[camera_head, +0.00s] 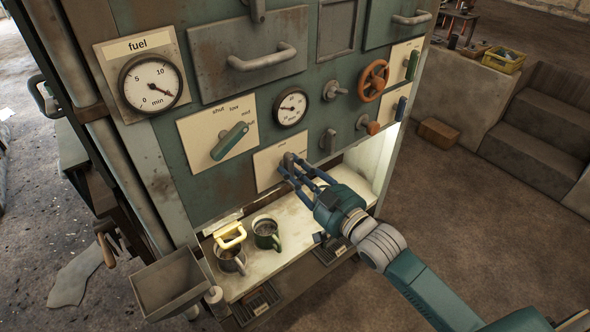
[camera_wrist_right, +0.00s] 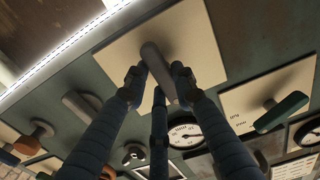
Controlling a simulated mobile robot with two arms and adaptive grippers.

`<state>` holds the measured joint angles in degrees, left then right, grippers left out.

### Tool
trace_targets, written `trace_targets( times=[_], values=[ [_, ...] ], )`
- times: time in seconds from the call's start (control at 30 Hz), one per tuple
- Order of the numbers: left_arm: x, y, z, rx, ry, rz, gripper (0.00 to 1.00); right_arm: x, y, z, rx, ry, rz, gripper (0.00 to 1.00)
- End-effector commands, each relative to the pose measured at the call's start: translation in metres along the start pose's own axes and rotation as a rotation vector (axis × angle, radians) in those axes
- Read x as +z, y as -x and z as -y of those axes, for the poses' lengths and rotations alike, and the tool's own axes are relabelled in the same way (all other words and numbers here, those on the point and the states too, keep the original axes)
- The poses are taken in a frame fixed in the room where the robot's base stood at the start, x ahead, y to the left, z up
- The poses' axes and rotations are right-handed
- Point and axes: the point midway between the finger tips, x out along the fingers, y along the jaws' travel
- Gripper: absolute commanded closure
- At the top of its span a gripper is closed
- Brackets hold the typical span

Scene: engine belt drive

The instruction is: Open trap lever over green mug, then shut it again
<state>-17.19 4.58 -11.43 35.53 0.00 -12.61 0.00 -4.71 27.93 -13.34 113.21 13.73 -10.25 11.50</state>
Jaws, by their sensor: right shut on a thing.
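The trap lever (camera_wrist_right: 156,62) is a grey handle on a cream plate (camera_head: 266,174), low on the green panel. My right gripper (camera_head: 290,172) has its blue fingers shut around the lever and hides much of it in the head view. The right wrist view shows the fingertips (camera_wrist_right: 158,84) on both sides of the handle. The green mug (camera_head: 266,236) stands upright on the pale shelf below the lever, a little to the left. Its contents look dark. My left gripper is not in view.
A green lever (camera_head: 230,141), gauges and an orange wheel (camera_head: 373,80) sit nearby on the panel. A metal hopper (camera_head: 169,285) juts out at the lower left.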

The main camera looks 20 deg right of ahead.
Motion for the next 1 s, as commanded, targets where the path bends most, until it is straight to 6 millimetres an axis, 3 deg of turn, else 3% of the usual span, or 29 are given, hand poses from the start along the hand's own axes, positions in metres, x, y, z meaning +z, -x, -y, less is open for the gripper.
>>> trace_targets(
  times=[0.07,0.1,0.17,0.57,1.0],
  values=[
    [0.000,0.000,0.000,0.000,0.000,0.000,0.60,0.003,0.000,0.000,0.001,0.005,0.006,1.00],
    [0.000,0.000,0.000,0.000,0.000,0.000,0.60,0.003,0.000,-0.001,0.001,0.004,0.006,0.67],
    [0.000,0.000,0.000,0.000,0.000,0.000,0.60,0.003,0.000,0.000,0.001,0.004,0.006,0.56],
    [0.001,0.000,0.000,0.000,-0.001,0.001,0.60,0.002,0.008,-0.001,0.001,0.001,0.004,0.56],
    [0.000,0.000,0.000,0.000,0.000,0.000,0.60,0.003,0.092,0.000,-0.001,0.002,0.008,0.56]
  ],
)
